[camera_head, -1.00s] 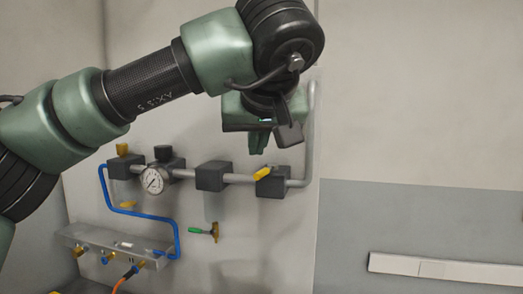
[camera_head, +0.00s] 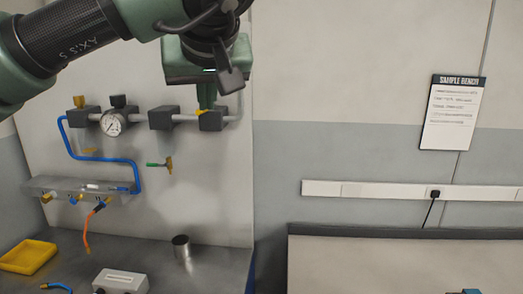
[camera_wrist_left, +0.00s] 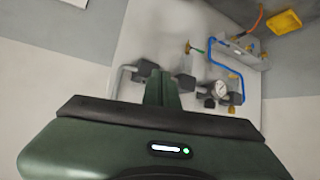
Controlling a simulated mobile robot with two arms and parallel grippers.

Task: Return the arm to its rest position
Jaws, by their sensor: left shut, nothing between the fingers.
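My left arm comes in from the upper left in the head view, in front of the wall panel. My left gripper (camera_head: 207,97) is shut and empty, with its fingers pointing down near the right end of the grey pipe. The left wrist view shows its green fingers (camera_wrist_left: 162,90) together, pointing toward the panel. I cannot tell whether the fingers touch the pipe or only overlap it in the picture. My right gripper is not in view.
The panel carries a grey pipe with a pressure gauge (camera_head: 113,123), a blue hose (camera_head: 100,157) and a manifold (camera_head: 80,185). Below stand a yellow tray (camera_head: 27,256) and a metal cup (camera_head: 181,248). A bench (camera_head: 400,262) lies right, under a sign (camera_head: 453,112).

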